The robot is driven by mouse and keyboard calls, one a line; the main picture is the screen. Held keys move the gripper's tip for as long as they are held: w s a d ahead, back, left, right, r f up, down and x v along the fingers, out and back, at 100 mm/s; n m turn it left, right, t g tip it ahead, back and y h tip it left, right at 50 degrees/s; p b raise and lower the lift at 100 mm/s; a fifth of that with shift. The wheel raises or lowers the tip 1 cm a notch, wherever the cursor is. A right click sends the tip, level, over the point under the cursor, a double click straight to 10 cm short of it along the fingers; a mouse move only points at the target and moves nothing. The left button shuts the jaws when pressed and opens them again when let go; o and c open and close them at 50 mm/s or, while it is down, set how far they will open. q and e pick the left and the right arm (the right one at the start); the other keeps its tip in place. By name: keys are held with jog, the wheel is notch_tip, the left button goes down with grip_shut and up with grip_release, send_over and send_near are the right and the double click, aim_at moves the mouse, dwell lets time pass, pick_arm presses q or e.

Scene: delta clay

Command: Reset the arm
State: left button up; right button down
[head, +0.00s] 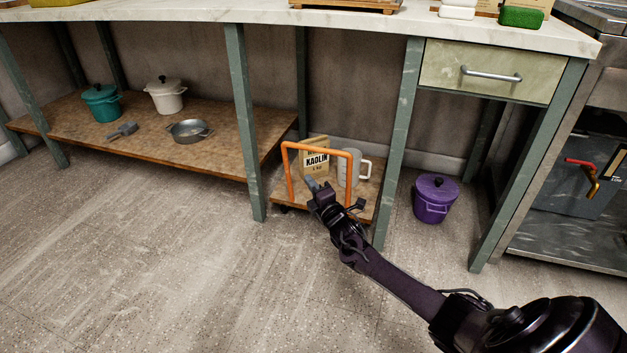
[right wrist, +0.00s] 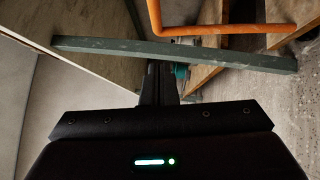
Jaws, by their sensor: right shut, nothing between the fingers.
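My right arm (head: 395,280) reaches in from the lower right of the head view. Its gripper (head: 312,184) is extended toward the front of a low wooden cart with an orange handle (head: 318,148). The right gripper is shut and empty. Its dark fingers also show in the right wrist view (right wrist: 158,85), pointing toward a green table leg (right wrist: 175,52) and the orange handle (right wrist: 222,31). I cannot tell from the pictures whether the gripper touches the cart. My left gripper is not in view.
The cart holds a kaolin bag (head: 314,160) and a grey mug (head: 350,165). A purple pot (head: 436,198) stands on the floor. A low shelf (head: 60,117) at left carries pots and a pan. Green table legs (head: 245,130) stand nearby. The floor at front left is clear.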

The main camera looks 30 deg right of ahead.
jog(key=shift+s+a+f, duration=0.1)
jog(key=shift+s+f, duration=0.05)
jog(key=shift+s, duration=0.75)
